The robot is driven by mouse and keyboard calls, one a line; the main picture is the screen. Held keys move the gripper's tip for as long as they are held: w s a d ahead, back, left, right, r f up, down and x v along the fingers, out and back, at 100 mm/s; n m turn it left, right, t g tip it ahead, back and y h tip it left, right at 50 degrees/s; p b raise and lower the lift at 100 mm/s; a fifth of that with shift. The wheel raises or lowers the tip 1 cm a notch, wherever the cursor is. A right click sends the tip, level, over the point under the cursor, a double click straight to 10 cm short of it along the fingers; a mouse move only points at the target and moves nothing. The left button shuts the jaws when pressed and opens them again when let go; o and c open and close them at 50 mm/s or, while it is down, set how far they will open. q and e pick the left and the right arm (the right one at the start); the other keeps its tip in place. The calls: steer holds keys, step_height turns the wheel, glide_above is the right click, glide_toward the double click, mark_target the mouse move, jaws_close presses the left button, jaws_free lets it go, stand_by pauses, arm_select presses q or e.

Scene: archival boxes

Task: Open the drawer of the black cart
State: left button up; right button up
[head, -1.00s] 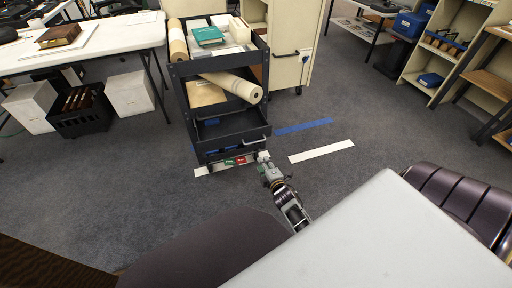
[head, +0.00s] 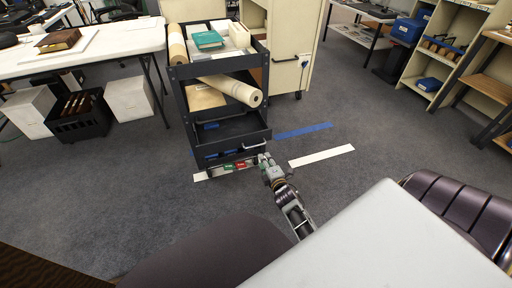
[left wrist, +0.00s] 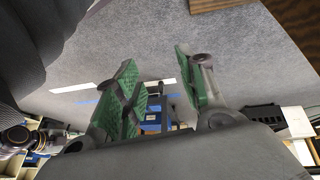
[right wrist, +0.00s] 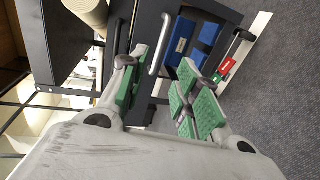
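The black cart (head: 178,105) stands on the carpet in the middle of the head view. Its lower dark drawer or tray (head: 222,149) has a silver handle (head: 254,145), and blue boxes (right wrist: 180,42) show within the cart's lower part. I cannot tell how far the drawer is out. My right gripper (head: 265,162) is just in front of the cart's lower right corner. In the right wrist view it is open and empty (right wrist: 162,98), with a curved silver handle (right wrist: 160,45) ahead between its fingers, apparently apart. My left gripper (left wrist: 160,92) is open and empty above the carpet.
A red and green label (head: 239,166) sits low at the cart's front. Rolls (head: 232,88) and a green book (head: 208,40) are on the cart. A cream cart (head: 290,45) stands behind it, a white table (head: 95,45) at left.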

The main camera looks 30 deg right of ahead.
mark_target(256, 146)
steer(key=b+x, duration=0.4)
steer(key=x, duration=0.8)
steer(key=shift+w+d+f, duration=0.15)
steer(key=shift+w, duration=0.2)
arm_select(q)
step_height(256, 146, down, 9)
steer(key=d+n+t+h, duration=0.1)
steer(key=d, duration=0.1)
steer(key=shift+w+f+t, duration=0.15)
steer(key=shift+f+t, duration=0.05)
steer(key=shift+t, duration=0.2)
arm_select(e)
jaws_close()
arm_select(q)
steer(key=shift+w+r, duration=0.25)
steer(key=shift+w, duration=0.2)
